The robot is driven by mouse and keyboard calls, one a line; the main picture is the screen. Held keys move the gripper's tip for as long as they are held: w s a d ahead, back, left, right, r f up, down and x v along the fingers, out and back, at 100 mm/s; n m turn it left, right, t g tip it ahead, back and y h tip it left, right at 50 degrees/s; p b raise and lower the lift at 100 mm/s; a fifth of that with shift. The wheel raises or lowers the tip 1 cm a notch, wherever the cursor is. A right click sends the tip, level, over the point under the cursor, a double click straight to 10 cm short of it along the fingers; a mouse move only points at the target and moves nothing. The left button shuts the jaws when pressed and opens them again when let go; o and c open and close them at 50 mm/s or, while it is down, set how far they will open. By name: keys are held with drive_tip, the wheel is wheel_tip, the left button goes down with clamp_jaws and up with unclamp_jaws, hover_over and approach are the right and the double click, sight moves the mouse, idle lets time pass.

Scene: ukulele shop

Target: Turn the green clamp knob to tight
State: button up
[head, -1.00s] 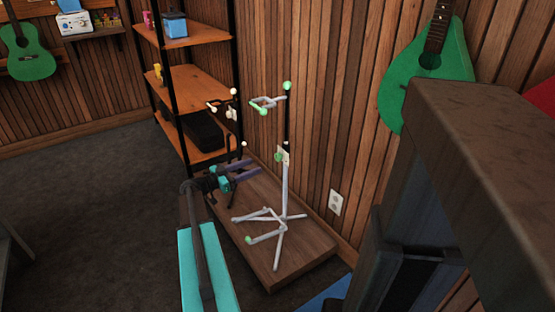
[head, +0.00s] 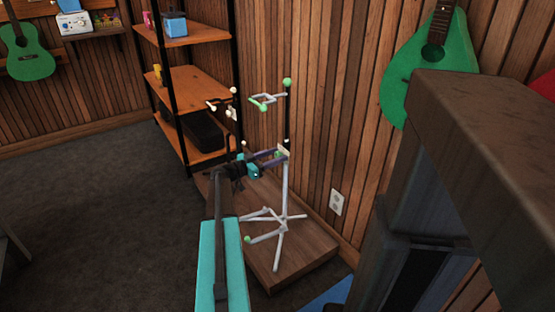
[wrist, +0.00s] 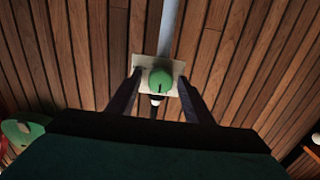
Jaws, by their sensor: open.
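The green clamp knob (wrist: 160,78) sits on a pale plate (wrist: 174,66) on the grey pole of a stand in the wrist view. A dark line marks the knob's face. My gripper (wrist: 160,84) is open, with one dark finger on each side of the knob; I cannot tell whether they touch it. In the head view my gripper (head: 272,156) is at the plate on the stand (head: 285,195), and the knob is mostly hidden by the fingers. The stand has green-tipped arms at the top and legs at the bottom.
The stand is on a low wooden platform (head: 312,250) by the plank wall. A second stand with cream tips (head: 233,112) is close behind my gripper. Shelves (head: 190,80) are at the back. A green instrument (head: 430,70) hangs at right. Floor at left is clear.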

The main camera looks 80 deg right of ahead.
drive_tip(key=shift+s+d, duration=0.45)
drive_tip(key=shift+s, duration=0.05)
drive_tip(key=c, duration=1)
drive_tip(key=shift+m+p, duration=0.4)
drive_tip(key=shift+m, duration=0.4)
